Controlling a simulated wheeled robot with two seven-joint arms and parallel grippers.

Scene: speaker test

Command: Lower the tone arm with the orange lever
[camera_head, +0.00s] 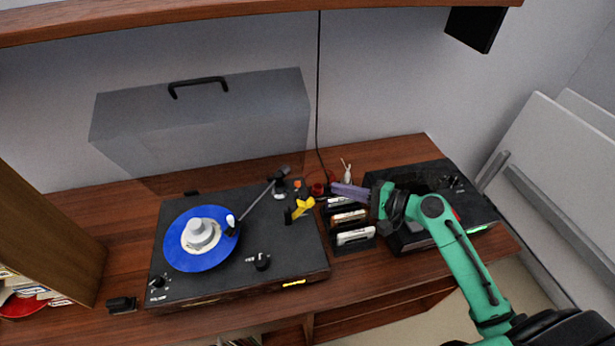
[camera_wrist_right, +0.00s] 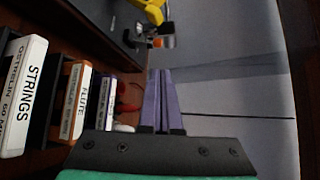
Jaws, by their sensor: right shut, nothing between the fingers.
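The turntable (camera_head: 190,285) stands on the wooden desk with a blue record (camera_head: 188,258) on its platter. The tone arm (camera_head: 257,200) reaches from its rear-right pivot over the record; I cannot tell whether its head touches the record. The small orange lever (camera_head: 297,184) is beside the pivot; its orange part (camera_wrist_right: 158,42) also shows in the right wrist view, beyond the fingertips. My right gripper (camera_head: 336,188) has purple fingers, shut and empty, right of the lever and apart from it. The fingers (camera_wrist_right: 160,76) also show in the wrist view. My left gripper is not in view.
A yellow part (camera_head: 300,208) stands on the turntable's right side, near my fingers. Several labelled cassettes (camera_head: 355,236) stand in a rack below my gripper. A black device (camera_head: 480,212) is at the right. A clear lid (camera_head: 210,125) rises behind the turntable.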

